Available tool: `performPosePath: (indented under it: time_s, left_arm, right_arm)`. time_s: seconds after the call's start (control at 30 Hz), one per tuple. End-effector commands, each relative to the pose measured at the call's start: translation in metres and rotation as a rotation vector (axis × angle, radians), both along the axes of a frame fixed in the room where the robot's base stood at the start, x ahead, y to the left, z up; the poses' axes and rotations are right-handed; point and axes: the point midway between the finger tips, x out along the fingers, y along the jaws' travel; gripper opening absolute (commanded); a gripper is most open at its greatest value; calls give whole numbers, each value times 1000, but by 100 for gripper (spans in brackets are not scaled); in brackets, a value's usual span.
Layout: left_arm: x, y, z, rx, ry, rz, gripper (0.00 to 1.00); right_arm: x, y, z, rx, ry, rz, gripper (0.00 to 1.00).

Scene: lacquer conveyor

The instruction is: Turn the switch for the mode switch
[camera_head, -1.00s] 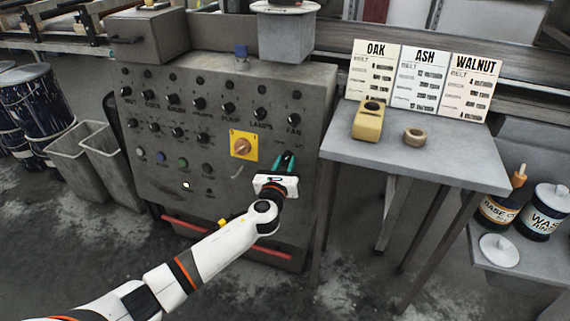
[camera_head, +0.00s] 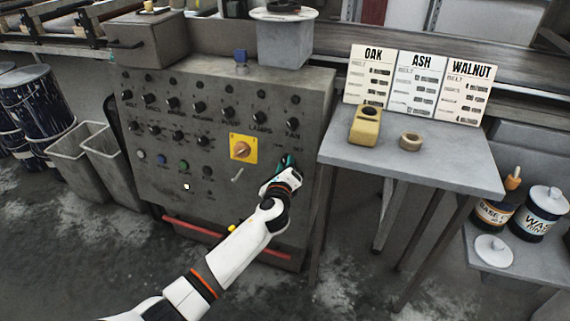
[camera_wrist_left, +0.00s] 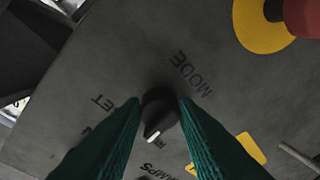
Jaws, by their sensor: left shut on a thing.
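The mode switch (camera_wrist_left: 160,117) is a round black knob with a white pointer mark, beside the printed word MODE in the left wrist view. Its white mark points down and slightly left in that picture. My left gripper's green fingertips (camera_wrist_left: 161,108) are shut on the knob, one on each side. In the head view, my left gripper (camera_head: 287,160) is at the lower right of the grey control panel (camera_head: 225,85), right of the yellow-plated switch (camera_head: 242,149), and it hides the knob. My right gripper is not in view.
Rows of small black knobs cover the panel. A red button (camera_wrist_left: 303,15) on a yellow ring is close by in the left wrist view. A grey table (camera_head: 440,165) right of the panel holds a yellow device (camera_head: 365,128), a ring (camera_head: 410,141) and wood-name cards (camera_head: 418,85).

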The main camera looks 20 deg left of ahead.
Motion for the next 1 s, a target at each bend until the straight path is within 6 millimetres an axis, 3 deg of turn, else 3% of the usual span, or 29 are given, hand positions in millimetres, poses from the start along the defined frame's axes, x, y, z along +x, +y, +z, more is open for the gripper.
performPosePath:
  time_s: [0.5, 1.0]
  left_arm:
    - [0, 0, 3, -324, 12, 60, 5]
    - [1, 0, 2, -379, 13, 71, 5]
  right_arm:
    - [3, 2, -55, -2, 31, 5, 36]
    - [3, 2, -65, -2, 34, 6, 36]
